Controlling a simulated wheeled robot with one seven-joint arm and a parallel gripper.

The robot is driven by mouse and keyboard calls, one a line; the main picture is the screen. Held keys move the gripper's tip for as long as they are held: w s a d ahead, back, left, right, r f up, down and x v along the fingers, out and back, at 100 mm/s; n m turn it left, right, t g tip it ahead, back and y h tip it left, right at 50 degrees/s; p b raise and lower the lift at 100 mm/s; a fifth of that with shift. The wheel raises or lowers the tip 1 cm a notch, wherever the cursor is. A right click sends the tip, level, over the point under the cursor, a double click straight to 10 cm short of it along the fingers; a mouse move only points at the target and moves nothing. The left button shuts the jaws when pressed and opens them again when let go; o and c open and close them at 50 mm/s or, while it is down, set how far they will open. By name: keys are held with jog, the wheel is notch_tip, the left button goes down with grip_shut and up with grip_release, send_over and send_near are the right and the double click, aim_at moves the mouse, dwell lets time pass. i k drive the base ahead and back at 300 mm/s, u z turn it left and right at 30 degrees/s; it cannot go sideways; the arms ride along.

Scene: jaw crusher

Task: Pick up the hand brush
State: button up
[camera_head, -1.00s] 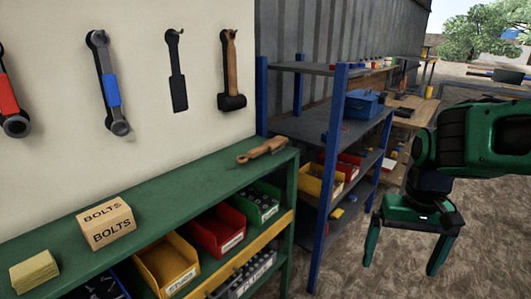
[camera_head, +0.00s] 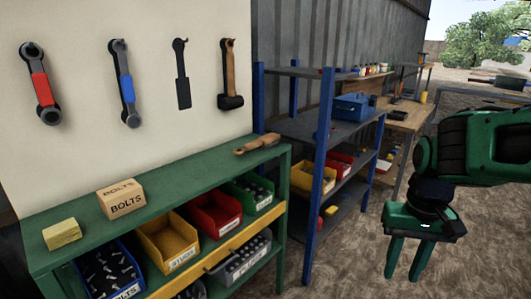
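The hand brush (camera_head: 257,144), with a wooden handle, lies on the right end of the green bench top (camera_head: 160,187). Its far side and bristles are hard to make out at this size. My gripper (camera_head: 406,276) hangs at the right of the view, fingers pointing down, over the ground. It is open and empty, with a gap between the fingers. It is well to the right of the brush and apart from it, with the blue shelf rack (camera_head: 322,165) between them in the picture.
A bolts box (camera_head: 121,198) and a yellow block (camera_head: 62,234) stand on the bench. Colored bins (camera_head: 215,214) fill the shelf below. Tools, including a hammer (camera_head: 231,75), hang on the wall board (camera_head: 75,120). The ground (camera_head: 350,260) in front is clear.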

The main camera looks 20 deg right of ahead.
aim_at(264, 142)
jog(key=k, duration=0.9)
jog(key=z, duration=0.65)
jog(key=i, duration=2)
jog(key=u, duration=0.65)
jog(key=i, duration=0.5)
jog(key=u, duration=0.45)
